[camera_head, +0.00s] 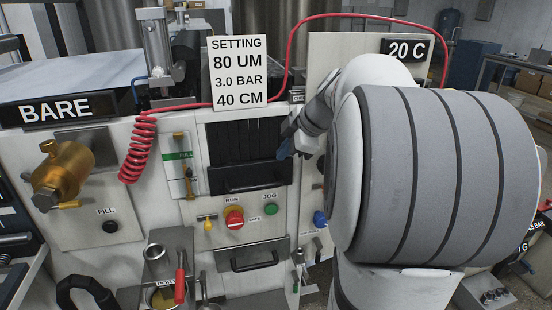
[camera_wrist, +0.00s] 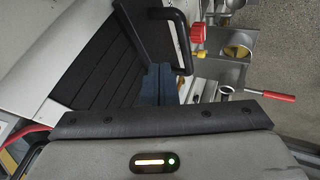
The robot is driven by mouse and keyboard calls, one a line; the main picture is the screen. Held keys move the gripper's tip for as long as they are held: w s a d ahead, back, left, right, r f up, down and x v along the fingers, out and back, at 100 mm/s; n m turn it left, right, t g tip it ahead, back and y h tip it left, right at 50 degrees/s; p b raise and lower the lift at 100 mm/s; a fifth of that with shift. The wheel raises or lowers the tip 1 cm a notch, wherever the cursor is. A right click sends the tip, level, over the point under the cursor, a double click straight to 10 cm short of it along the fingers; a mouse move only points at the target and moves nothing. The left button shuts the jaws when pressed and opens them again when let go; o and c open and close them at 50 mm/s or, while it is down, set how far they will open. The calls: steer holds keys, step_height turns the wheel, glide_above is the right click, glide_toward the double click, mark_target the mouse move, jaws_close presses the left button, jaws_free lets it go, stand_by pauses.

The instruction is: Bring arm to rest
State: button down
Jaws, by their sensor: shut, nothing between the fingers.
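My gripper (camera_head: 284,150) is shut and empty, its dark blue fingertips showing in front of the dark slatted panel (camera_head: 240,140) of the machine. In the wrist view the fingertips (camera_wrist: 158,84) are together, beside the black handle (camera_wrist: 180,40) of that panel. I cannot tell whether they touch it. My arm fills the right half of the head view and hides part of the machine behind it.
A red run knob (camera_head: 234,218) and a green jog button (camera_head: 270,209) sit below the panel. A red coiled hose (camera_head: 137,150) hangs to the left. A brass cylinder (camera_head: 66,170) juts out at far left. A red-handled tool (camera_head: 180,284) stands below.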

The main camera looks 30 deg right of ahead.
steer(key=s+a+f+m+g+h, duration=0.1)
steer(key=s+a+f+m, duration=0.3)
steer(key=s+a, duration=0.1)
steer(key=s+a+f+m+g+h+p, duration=0.1)
steer(key=s+a+f+m, duration=0.2)
steer(key=s+a+m, duration=0.2)
steer(key=s+a+f+m+g+h, duration=0.1)
steer(key=s+a+f+m, duration=0.3)
steer(key=s, duration=0.6)
steer(key=shift+a+f+m+g, duration=0.3)
steer(key=shift+a+m+g, duration=0.2)
steer(key=shift+a+m, duration=0.15)
steer(key=shift+s+d, duration=0.1)
